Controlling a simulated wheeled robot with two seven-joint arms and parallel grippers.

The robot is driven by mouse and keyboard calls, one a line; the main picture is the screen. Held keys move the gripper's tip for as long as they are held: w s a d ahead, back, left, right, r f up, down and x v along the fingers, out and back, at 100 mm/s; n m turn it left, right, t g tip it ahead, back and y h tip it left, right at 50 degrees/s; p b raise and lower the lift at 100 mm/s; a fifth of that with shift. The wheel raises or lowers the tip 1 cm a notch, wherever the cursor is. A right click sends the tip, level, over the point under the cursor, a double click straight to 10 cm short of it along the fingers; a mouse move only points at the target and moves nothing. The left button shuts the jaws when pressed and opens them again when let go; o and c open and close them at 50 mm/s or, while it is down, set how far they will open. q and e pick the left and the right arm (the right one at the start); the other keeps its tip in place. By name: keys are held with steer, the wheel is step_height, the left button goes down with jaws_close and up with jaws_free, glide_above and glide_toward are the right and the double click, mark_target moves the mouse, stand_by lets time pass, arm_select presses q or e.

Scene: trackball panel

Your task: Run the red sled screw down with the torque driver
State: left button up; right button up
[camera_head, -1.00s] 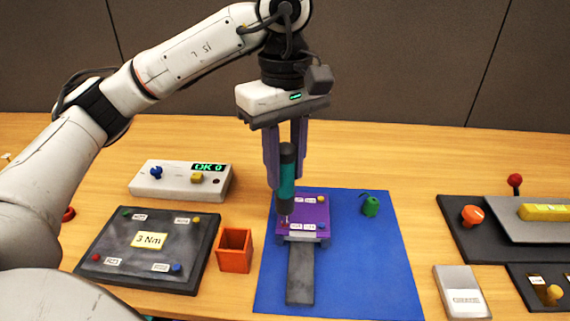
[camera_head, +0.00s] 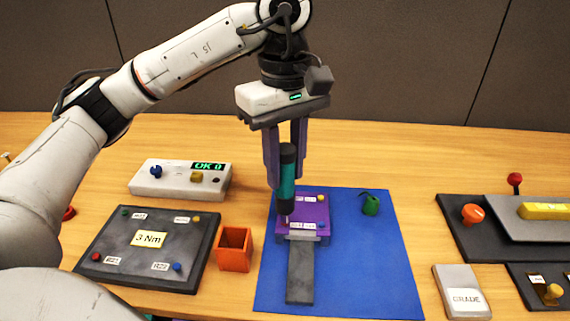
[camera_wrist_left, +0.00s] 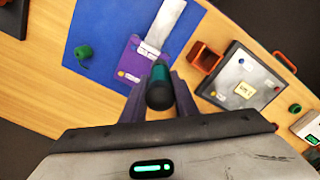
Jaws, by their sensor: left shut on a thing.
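My left gripper (camera_head: 287,184) is shut on the torque driver (camera_head: 287,165), a black and teal cylinder held upright. The driver's thin bit points down at the near left corner of the purple sled (camera_head: 312,214), where the red screw sits. The bit and driver body largely hide that screw, so I cannot tell how deep it is. The sled lies on the blue mat (camera_head: 375,255), with a yellow screw at its far right and a blue one at its near right. The left wrist view also shows the driver (camera_wrist_left: 159,88) and sled (camera_wrist_left: 132,70). My right gripper is out of view.
A grey strip (camera_head: 300,272) extends from the sled's near side. An orange bin (camera_head: 234,250) and a dark "3 Nm" screw tray (camera_head: 190,235) stand left. A white box (camera_head: 181,180) displays "OK 0". A green object (camera_head: 371,205) lies right. The mat's right side is mostly clear.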

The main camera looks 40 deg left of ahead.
arm_select(q)
steer(key=shift+s+f, duration=0.1)
steer(key=shift+f, duration=0.35)
stand_by(1.8)
